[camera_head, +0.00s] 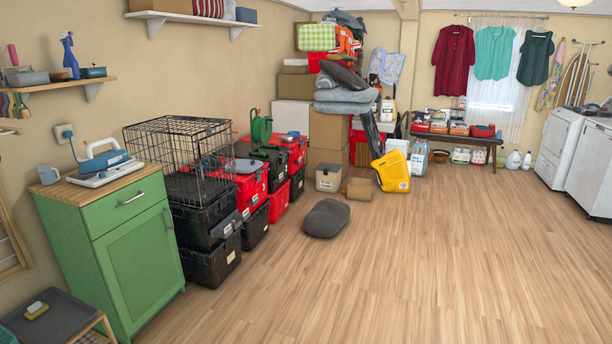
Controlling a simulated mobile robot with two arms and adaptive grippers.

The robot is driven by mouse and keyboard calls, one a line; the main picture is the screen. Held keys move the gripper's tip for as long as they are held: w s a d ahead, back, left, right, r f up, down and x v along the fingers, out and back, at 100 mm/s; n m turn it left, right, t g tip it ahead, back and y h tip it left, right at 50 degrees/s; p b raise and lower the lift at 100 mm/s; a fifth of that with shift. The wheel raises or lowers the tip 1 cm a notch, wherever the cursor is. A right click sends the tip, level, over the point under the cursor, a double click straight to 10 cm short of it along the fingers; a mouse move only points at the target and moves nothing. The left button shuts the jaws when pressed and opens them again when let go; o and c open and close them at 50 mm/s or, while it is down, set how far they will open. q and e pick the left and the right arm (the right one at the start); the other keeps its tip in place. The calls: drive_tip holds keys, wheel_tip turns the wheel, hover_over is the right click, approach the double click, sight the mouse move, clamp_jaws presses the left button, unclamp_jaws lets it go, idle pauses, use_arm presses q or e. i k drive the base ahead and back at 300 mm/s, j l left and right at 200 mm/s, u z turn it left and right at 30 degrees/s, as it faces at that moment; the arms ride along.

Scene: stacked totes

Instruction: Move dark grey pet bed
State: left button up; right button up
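A dark grey, rounded cushion-like pet bed (326,218) lies flat on the wooden floor, right of the stacked totes and in front of the cardboard boxes. Nothing covers it. Another dark, flattish item (343,75) lies tilted on grey folded bedding (345,97) at the top of the box stack; I cannot tell what it is. Neither of my grippers shows in the head view.
Black and red totes (281,198) stand stacked along the left wall, with a wire crate (178,150) on top. A green cabinet (130,245) stands nearer. A yellow container (392,172) leans behind the bed. The floor (440,260) in front and to the right is clear.

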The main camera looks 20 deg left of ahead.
sight(327, 217)
drive_tip(key=i+u, duration=0.25)
drive_tip(key=i, duration=4.5)
